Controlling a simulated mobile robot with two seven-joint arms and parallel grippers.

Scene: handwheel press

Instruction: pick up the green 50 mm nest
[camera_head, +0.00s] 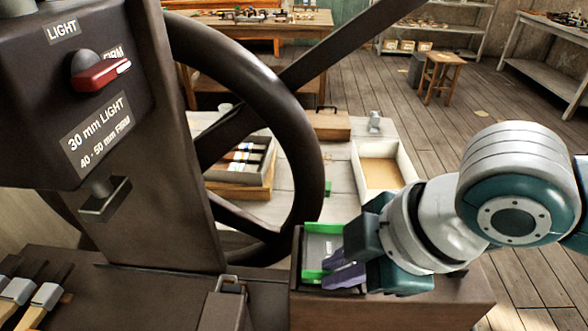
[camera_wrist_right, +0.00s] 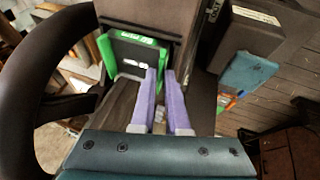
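The green nest (camera_head: 313,275) is a grey block with bright green side walls and a white label, in a dark holder at the base of the press. In the right wrist view the nest (camera_wrist_right: 109,58) is at upper left, its label on the far green edge. My right gripper (camera_head: 330,266) reaches it from the right, its purple fingers at the nest's near right part and hiding some of it. In the wrist view the fingers (camera_wrist_right: 161,76) stand a narrow gap apart, by the right green wall. Contact with the wall cannot be told. My left gripper is not seen.
The big dark handwheel (camera_head: 312,130) stands just left of and behind the nest. The press column (camera_head: 165,170) rises further left. Behind are a pale table with a tray (camera_head: 402,155) and a box of tools (camera_head: 268,160). A stool (camera_head: 442,62) stands on the floor.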

